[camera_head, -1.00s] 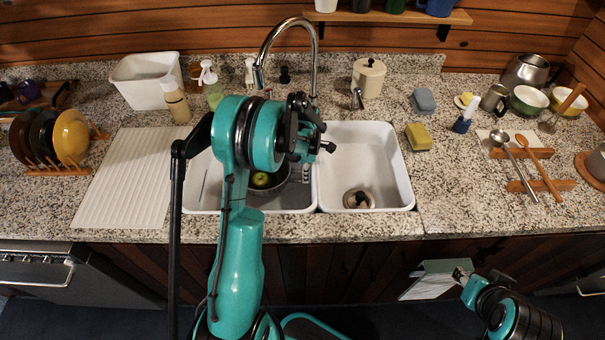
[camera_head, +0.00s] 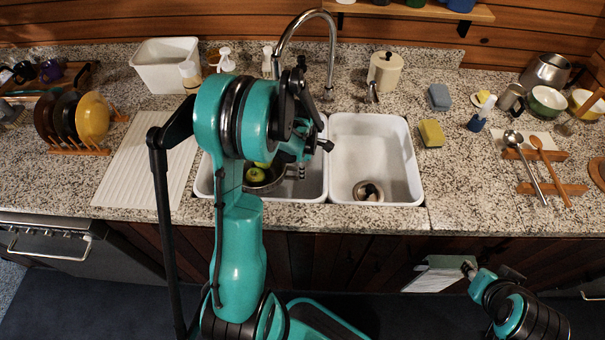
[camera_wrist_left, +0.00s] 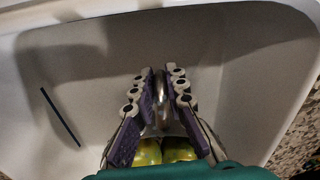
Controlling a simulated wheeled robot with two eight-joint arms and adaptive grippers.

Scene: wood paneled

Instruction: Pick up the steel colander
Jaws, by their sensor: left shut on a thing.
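The steel colander (camera_head: 262,182) is over the left sink basin in the head view, partly hidden behind my left arm, with green apples (camera_head: 256,174) in it. My left gripper (camera_wrist_left: 161,95) is shut on the colander's rim, its purple finger pads on both sides of the shiny metal. In the left wrist view the apples (camera_wrist_left: 164,151) show below the fingers; most of the colander is hidden. My right gripper (camera_head: 468,268) shows only in part, low at the right in front of the cabinets; its jaws are too small to read.
A dark blue stick (camera_wrist_left: 60,117) shows on the left basin's floor. The faucet (camera_head: 332,50) rises behind. A ribbed drainboard (camera_head: 150,165) lies clear at left, beside a plate rack (camera_head: 80,148).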

